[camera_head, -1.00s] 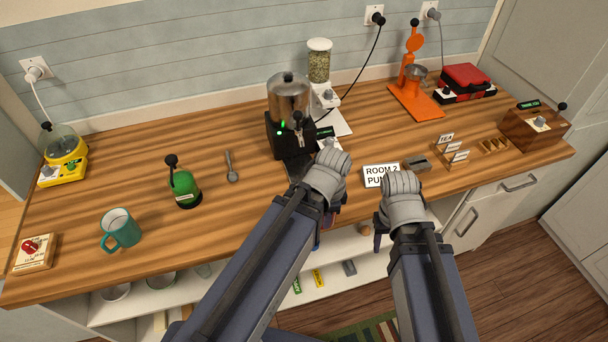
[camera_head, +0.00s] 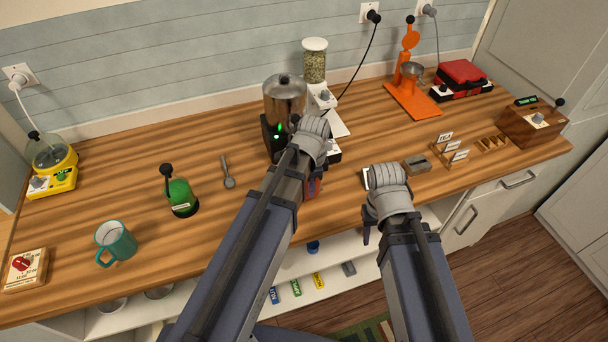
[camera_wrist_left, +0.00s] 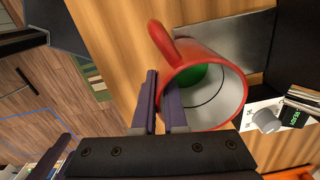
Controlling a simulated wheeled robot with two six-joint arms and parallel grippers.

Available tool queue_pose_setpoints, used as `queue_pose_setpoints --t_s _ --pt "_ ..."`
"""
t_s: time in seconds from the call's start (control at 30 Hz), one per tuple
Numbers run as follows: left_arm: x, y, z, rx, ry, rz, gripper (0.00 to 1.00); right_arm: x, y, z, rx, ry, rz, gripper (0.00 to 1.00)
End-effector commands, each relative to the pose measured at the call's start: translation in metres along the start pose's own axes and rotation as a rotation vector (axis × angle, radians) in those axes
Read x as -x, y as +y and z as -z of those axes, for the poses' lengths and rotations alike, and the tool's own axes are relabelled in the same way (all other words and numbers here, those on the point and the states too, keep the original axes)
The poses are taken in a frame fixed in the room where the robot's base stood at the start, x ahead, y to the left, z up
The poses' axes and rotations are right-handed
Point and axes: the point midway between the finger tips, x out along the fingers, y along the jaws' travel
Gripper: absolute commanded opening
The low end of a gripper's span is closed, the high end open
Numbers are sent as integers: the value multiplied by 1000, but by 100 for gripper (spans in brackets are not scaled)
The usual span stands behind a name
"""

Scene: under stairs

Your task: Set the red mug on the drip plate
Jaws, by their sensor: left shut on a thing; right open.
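In the left wrist view the red mug (camera_wrist_left: 237,108) shows its white inside with a green patch in it, and its handle points up-left. My left gripper (camera_wrist_left: 161,80) is shut on the mug at its near side. A flat grey metal drip plate (camera_wrist_left: 225,40) lies beyond the mug, partly hidden by it; I cannot tell whether they touch. In the head view my left gripper (camera_head: 314,170) is in front of the black and steel dispenser (camera_head: 284,100), hiding the plate and most of the mug. My right gripper (camera_head: 367,228) is open and empty at the counter's front edge.
A white-lidded jar grinder (camera_head: 315,65) stands right behind the dispenser. A green tool (camera_head: 181,196), a spoon (camera_head: 227,172) and a teal mug (camera_head: 116,243) are to the left. A grey block (camera_head: 417,164) and a sign rack (camera_head: 452,150) are to the right.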

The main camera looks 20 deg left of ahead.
Motion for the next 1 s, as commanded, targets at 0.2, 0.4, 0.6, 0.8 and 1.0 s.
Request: queue_pose_setpoints --t_s 0.2,0.4,0.6,0.8,1.0 --pt "0 -21 1 -1 0 0 0 0 0 0 0 0 0 50" --pt "-1 -39 1 -6 0 0 0 0 0 0 0 0 0 50" --pt "-8 -42 -7 -9 0 0 0 -7 -1 0 0 0 0 50" --pt "-7 -42 -7 -10 0 0 0 -6 -1 0 0 0 0 50" --pt "-10 -42 -7 -10 0 0 13 -9 -1 1 0 0 0 50"
